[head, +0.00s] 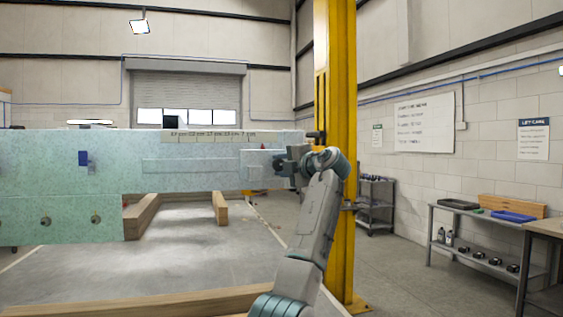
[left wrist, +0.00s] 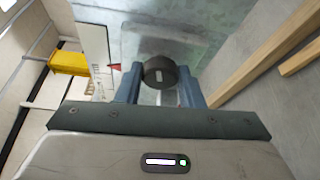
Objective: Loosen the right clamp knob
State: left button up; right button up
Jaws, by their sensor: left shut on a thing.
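A pale galvanized trailer frame (head: 200,180) spans the left and middle of the head view, with a scale (head: 210,134) along its upper edge. My left gripper (head: 281,164) is at the frame's right end. In the left wrist view, the blue fingers of my left gripper (left wrist: 160,92) sit on both sides of a round dark knob (left wrist: 158,70) with a light mark on its face, and are shut on it. A small red pointer (left wrist: 114,67) shows beside the knob. My right gripper is out of view.
A yellow post (head: 335,90) stands just behind my left arm. Wooden beams (head: 142,215) lie on the floor under the frame. A blue part (head: 84,158) sits on the frame's left side. A shelf (head: 480,250) and a workbench stand at the right wall.

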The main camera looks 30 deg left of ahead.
pick_arm(q)
jog(key=shift+n+h+p, duration=0.35)
jog(key=shift+n+h, duration=0.15)
jog(key=shift+n, duration=0.8)
jog(key=o, duration=1)
